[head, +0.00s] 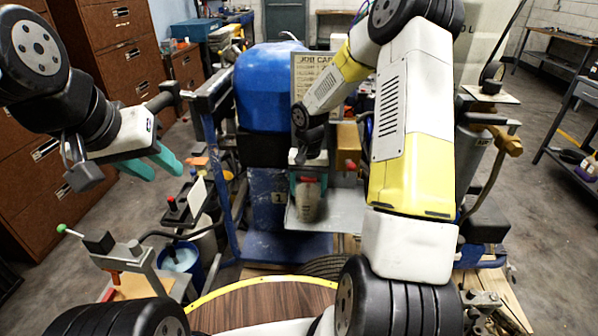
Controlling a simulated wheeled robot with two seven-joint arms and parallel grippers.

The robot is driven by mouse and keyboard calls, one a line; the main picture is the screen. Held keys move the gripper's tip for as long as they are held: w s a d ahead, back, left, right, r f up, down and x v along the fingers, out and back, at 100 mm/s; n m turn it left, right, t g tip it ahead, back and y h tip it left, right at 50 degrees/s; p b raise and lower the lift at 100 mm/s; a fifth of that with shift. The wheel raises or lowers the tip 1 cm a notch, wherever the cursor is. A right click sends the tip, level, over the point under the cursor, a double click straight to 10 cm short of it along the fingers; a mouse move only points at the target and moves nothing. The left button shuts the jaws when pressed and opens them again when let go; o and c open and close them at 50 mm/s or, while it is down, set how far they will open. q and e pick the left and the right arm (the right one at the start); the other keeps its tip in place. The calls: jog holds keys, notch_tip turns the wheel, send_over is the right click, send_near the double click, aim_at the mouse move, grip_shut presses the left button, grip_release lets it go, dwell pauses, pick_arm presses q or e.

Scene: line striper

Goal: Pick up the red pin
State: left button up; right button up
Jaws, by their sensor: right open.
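My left gripper (158,168) is at the left, its two teal fingers a little apart with nothing seen between them. My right gripper (308,183) is near the middle, over a metal shelf, its teal fingers apart and partly hidden by its own wrist. A small red piece (308,180) shows between or just behind the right fingers, above a grey container (308,203); I cannot tell whether it touches them. Another small red knob (350,166) shows to the right, below a yellowish block. I cannot tell which of these is the red pin.
A blue tank (265,88) and a job card (318,75) stand behind the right gripper. A blue frame (215,95) rises between the arms. A clamp-like fixture with a red part (110,278) is at lower left. Brown cabinets (120,50) stand behind the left arm.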

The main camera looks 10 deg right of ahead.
grip_shut()
dwell(0.3)
jog(key=shift+r, duration=0.1)
